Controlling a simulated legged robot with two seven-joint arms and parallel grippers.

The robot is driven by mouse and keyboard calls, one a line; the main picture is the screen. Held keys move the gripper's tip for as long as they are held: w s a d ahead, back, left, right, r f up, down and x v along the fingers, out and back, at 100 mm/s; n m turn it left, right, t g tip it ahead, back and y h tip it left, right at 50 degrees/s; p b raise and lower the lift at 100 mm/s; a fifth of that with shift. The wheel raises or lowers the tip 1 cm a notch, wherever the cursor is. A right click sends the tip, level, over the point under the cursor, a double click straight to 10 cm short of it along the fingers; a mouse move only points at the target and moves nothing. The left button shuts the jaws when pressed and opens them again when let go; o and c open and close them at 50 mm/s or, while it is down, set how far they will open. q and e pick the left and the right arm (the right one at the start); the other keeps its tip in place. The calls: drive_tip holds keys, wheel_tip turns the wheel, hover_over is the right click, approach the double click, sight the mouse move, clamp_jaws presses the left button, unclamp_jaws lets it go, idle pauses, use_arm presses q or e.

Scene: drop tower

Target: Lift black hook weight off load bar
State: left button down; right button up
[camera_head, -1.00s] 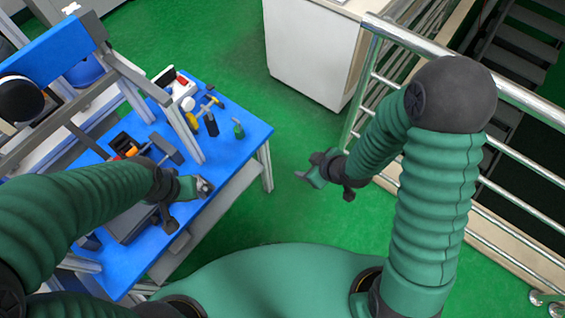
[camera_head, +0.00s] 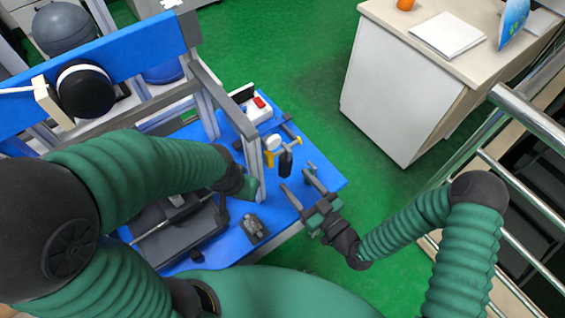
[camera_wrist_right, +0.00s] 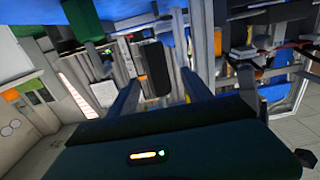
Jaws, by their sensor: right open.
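The black hook weight (camera_head: 286,162) is a small dark cylinder, upright beside a yellow piece with a white dial. It also shows in the right wrist view (camera_wrist_right: 155,68), between and beyond the fingers. I cannot clearly make out the load bar or the hook's contact with it. My right gripper (camera_head: 296,177) is open and empty, its two fingers pointing toward the weight just to its lower right in the head view. It also shows in the right wrist view (camera_wrist_right: 160,80). My left gripper (camera_head: 243,187) is by the frame post; its fingers are mostly hidden.
The blue table (camera_head: 325,180) carries a grey metal frame (camera_head: 222,95) close to the weight. A large black cylinder (camera_head: 85,90) sits on the blue beam. A white-and-red box (camera_head: 260,108) lies behind. A white cabinet (camera_head: 395,95) and metal railing (camera_head: 535,122) stand right; green floor lies between.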

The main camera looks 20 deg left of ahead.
sight(290, 170)
drive_tip(key=x, duration=0.4)
drive_tip(key=w, duration=0.1)
drive_tip(key=w+a, duration=0.1)
drive_tip(key=shift+w+a+r, duration=0.1)
drive_tip(key=shift+w+a, duration=0.15)
drive_tip(key=shift+w+a+b, duration=0.15)
drive_tip(key=shift+a+b, duration=0.1)
drive_tip(key=shift+b, duration=0.05)
drive_tip(key=shift+a, duration=0.6)
drive_tip(key=shift+c, duration=1.3)
drive_tip(key=shift+d, duration=0.4)
drive_tip(key=c, duration=0.7)
clamp_jaws()
use_arm(q)
drive_tip(key=shift+s+d+f, duration=0.1)
drive_tip(key=shift+d+f, duration=0.1)
drive_tip(key=shift+d, duration=0.3)
use_arm(e)
drive_tip(key=shift+a, duration=0.1)
